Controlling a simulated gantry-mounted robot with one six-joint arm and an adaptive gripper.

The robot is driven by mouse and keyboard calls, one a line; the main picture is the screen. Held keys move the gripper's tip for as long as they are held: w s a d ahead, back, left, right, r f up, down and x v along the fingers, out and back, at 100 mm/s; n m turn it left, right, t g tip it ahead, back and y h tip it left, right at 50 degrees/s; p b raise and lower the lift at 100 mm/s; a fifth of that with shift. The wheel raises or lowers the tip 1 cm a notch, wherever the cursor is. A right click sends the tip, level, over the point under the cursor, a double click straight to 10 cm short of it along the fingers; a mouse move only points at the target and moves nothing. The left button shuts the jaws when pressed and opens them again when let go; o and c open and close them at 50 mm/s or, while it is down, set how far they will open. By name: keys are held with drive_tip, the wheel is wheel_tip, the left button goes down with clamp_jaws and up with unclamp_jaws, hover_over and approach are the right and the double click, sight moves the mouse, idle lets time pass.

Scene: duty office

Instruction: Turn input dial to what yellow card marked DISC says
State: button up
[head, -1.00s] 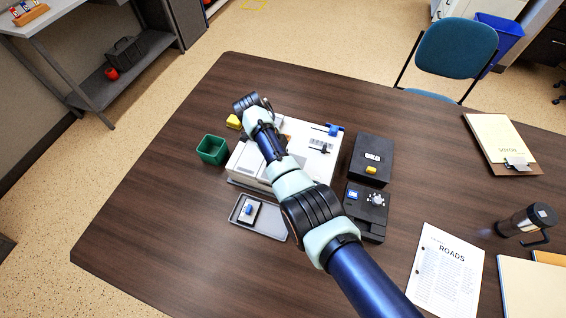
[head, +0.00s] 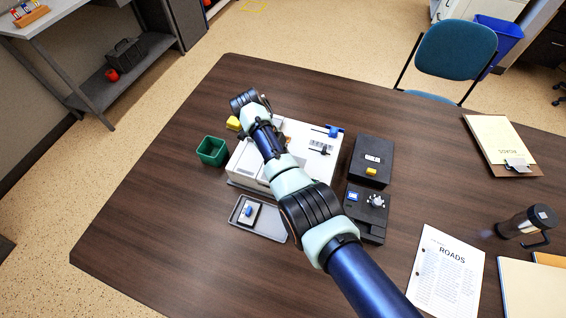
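A pale round dial (head: 377,201) sits on top of a low black box (head: 367,225) right of my arm, with a small blue-lit display (head: 352,196) beside it. I cannot read its markings. No yellow card with readable DISC lettering shows. My arm reaches across the white machine (head: 312,168). My wrist end (head: 246,102) is over the machine's far left corner, well apart from the dial. My gripper's fingers are hidden or too small to make out, so I cannot tell whether they are open.
A taller black box (head: 372,150) with a yellow part stands behind the dial box. A ROADS sheet (head: 447,280), a clipboard (head: 510,166) and a flask (head: 522,222) lie right.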

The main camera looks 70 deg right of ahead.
drive_tip(key=v, duration=0.6)
idle(0.4)
